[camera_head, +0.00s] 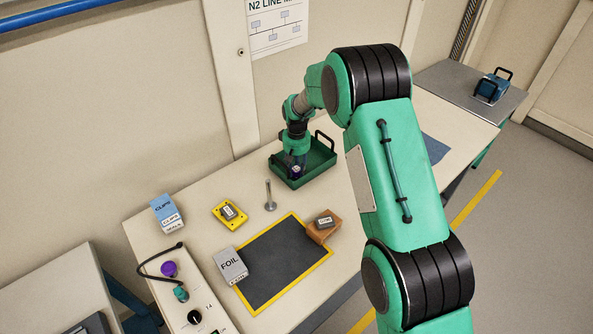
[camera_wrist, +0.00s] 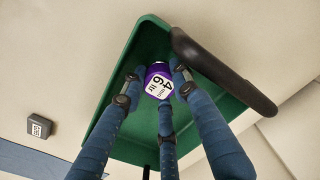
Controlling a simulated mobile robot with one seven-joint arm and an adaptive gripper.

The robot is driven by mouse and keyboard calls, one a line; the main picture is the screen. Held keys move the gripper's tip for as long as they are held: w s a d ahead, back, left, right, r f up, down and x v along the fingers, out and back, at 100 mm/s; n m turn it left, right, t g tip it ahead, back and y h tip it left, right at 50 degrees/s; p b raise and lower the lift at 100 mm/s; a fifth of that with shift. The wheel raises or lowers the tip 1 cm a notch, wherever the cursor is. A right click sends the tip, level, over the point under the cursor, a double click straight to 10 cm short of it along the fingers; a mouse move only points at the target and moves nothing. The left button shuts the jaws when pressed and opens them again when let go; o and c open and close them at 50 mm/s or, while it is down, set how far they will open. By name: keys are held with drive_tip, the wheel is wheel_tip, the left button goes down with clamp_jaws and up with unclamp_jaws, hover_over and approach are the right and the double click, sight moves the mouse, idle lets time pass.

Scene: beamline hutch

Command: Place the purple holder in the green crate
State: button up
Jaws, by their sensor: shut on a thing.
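The purple holder (camera_wrist: 157,80), with a white label, is between the blue fingers of my gripper (camera_wrist: 155,74) in the wrist view. A small part of the holder (camera_head: 296,171) shows under my gripper (camera_head: 293,164) in the head view. My gripper is shut on the holder, within the crate's outline. The crate floor (camera_wrist: 205,110) is behind the fingers in the wrist view. I cannot tell whether the holder touches the floor.
The crate has a black handle (camera_wrist: 225,72). A purple knob (camera_head: 168,268) is nearer.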

sight(297, 168)
drive_tip(key=shift+f, duration=0.15)
drive_tip(key=o, duration=0.9)
wheel_tip(297, 168, up, 12)
drive_tip(key=shift+r+p, duration=0.15)
drive_tip(key=shift+p, duration=1)
